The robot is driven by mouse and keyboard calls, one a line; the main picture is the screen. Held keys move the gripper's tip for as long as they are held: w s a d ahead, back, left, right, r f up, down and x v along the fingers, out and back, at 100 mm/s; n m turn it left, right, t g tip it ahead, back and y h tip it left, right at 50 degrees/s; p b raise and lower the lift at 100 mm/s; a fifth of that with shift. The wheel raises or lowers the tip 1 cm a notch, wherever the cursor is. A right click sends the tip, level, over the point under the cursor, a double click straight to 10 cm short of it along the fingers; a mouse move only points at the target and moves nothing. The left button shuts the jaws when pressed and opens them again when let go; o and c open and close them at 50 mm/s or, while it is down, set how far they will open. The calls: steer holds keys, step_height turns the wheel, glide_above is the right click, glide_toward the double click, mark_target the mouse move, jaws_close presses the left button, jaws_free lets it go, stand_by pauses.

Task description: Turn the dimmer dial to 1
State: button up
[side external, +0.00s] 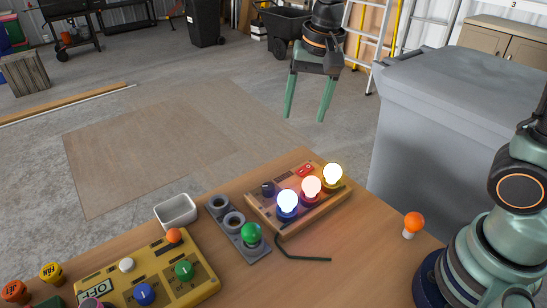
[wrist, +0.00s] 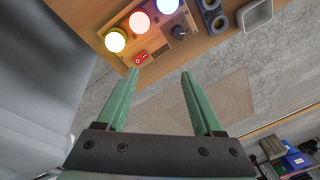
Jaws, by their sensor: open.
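A small black dial (side external: 268,188) sits at the left back of a wooden board (side external: 322,213) with three lit bulbs in blue, red and yellow bases. It also shows in the wrist view (wrist: 179,32); its number marks are too small to read. A red switch (side external: 305,170) is on the same board. My gripper (side external: 305,117) is open and empty, with green fingers pointing down, raised above and beyond the board's back edge. In the wrist view my gripper (wrist: 160,73) has the dial ahead of its fingertips, slightly right, with no contact.
A grey holder with a green bulb (side external: 251,233) stands left of the board. A yellow control box (side external: 205,283) and white bin (side external: 176,211) are further left. A dark hex key (side external: 300,257) and an orange bulb (side external: 413,222) lie in front and right. A large grey bin (side external: 430,120) stands right.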

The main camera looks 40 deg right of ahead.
mark_target(268, 186)
steer(key=w+a+f+m+g, duration=0.2)
steer(key=w+a+f+m, duration=0.3)
steer(key=a+f, duration=0.15)
steer(key=shift+h, duration=0.3)
steer(key=f, duration=1.3)
steer(key=shift+s+d, duration=0.3)
steer(key=shift+c, duration=0.2)
jaws_close()
